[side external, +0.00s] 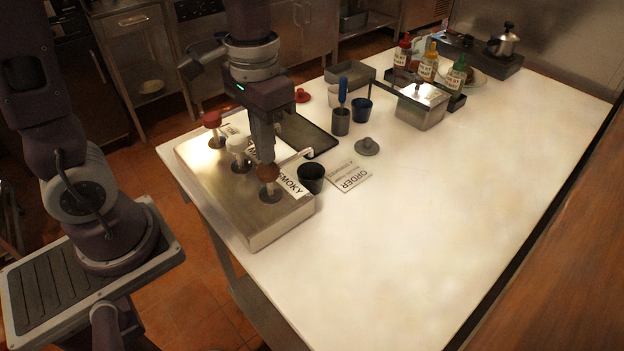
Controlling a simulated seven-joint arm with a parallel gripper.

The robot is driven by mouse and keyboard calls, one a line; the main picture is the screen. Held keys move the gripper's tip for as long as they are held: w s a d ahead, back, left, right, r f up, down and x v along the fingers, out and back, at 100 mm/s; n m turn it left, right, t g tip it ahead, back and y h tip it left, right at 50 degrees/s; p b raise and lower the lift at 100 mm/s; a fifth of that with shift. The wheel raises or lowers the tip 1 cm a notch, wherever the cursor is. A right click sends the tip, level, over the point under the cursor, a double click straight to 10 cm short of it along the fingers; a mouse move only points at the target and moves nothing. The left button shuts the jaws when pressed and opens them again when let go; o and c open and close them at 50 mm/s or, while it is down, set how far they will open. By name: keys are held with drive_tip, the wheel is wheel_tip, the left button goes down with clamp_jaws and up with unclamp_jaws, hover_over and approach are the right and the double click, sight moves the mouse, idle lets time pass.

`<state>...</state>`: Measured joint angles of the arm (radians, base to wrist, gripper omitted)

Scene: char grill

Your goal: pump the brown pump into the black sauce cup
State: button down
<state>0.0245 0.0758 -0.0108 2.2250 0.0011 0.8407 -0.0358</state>
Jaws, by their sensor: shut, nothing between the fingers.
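The brown pump (268,173) stands on the near end of the steel pump box, above the "SMOKY" label. My gripper (266,160) is shut and empty, pointing down directly over the brown pump's top. Its tips look to be at or just above the pump head; I cannot tell whether they touch. The black sauce cup (311,178) stands upright beside the box, to the right of the brown pump. The pump's spout is partly hidden, and the cup's contents are too dark to make out.
The steel box (239,205) also carries a white pump (237,145) and a red pump (212,120). An order card (349,178), a grey lid (367,146), a blue cup (361,110) and a dark tray (312,135) lie nearby. Bottles (428,63) stand behind. The right of the table is clear.

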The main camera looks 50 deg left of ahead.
sight(267, 167)
idle(0.5)
drive_tip(key=shift+f, duration=1.7)
drive_tip(key=shift+r, duration=1.7)
drive_tip(key=shift+f, duration=1.7)
drive_tip(key=shift+r, duration=1.7)
drive_tip(key=shift+f, duration=0.15)
